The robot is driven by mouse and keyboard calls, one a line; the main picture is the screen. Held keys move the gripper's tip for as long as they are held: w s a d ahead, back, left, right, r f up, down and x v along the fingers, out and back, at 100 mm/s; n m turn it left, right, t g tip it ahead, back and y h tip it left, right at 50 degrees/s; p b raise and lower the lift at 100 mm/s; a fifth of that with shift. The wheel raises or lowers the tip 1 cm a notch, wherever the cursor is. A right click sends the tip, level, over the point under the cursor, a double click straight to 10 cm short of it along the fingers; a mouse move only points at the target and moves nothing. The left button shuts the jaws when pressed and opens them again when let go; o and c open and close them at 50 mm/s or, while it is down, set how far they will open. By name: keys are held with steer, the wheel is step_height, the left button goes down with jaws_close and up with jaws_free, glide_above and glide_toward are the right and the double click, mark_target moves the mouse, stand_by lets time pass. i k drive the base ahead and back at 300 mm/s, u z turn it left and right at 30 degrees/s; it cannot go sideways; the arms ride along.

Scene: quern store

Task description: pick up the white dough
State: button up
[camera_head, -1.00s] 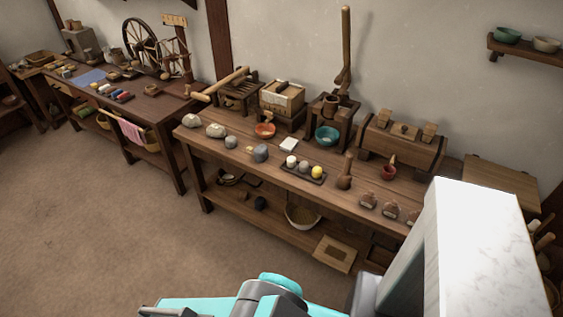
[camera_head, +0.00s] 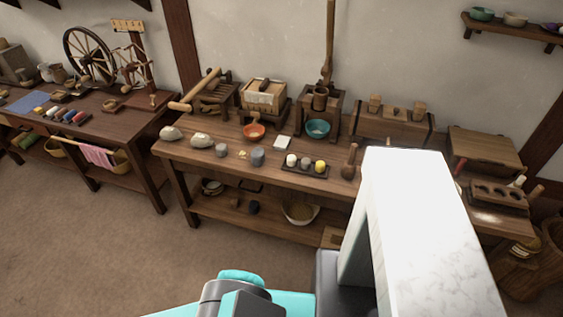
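A small white ball (camera_head: 291,160), which looks like the white dough, sits at the left end of a small dark tray (camera_head: 318,174) on the long wooden table. A greyish ball (camera_head: 306,163) and a yellow ball (camera_head: 320,167) sit beside it on the tray. My teal and grey arm parts show at the bottom of the view, well short of the tray. My gripper's fingers cannot be made out, and nothing touches the white ball.
The long table (camera_head: 225,170) also holds grey stones (camera_head: 201,140), an orange bowl (camera_head: 254,131), a teal bowl (camera_head: 317,128), a white square (camera_head: 282,142) and a wooden pestle (camera_head: 350,161). A large white marbled block (camera_head: 420,200) hides the table's right front. Floor at the left front is clear.

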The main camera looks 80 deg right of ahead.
mark_target(291, 160)
steer(key=i, duration=1)
steer(key=u, duration=0.65)
steer(key=k, duration=0.15)
steer(key=z, duration=2.7)
steer(key=i, duration=0.6)
steer(key=z, duration=0.05)
